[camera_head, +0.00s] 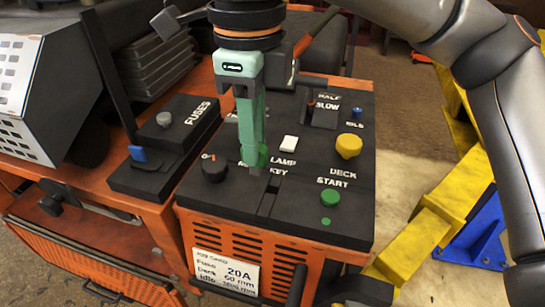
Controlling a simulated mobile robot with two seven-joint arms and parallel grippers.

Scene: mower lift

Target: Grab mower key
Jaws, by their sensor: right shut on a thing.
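My right gripper (256,160) points down over the black control panel (225,191) of the orange mower. Its green fingers are shut on the mower key, at the spot beside the KEY label. The fingers hide nearly all of the key; only a small grey bit (256,171) shows just under the fingertips. I cannot tell whether the key is still seated in the panel. My left gripper is not in view.
Close around the fingertips are a black knob (214,167), a white lamp switch (289,144), a yellow deck knob (349,146) and a green start button (331,196). The fuse box (175,126) stands left. Yellow lift parts (410,250) stand right.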

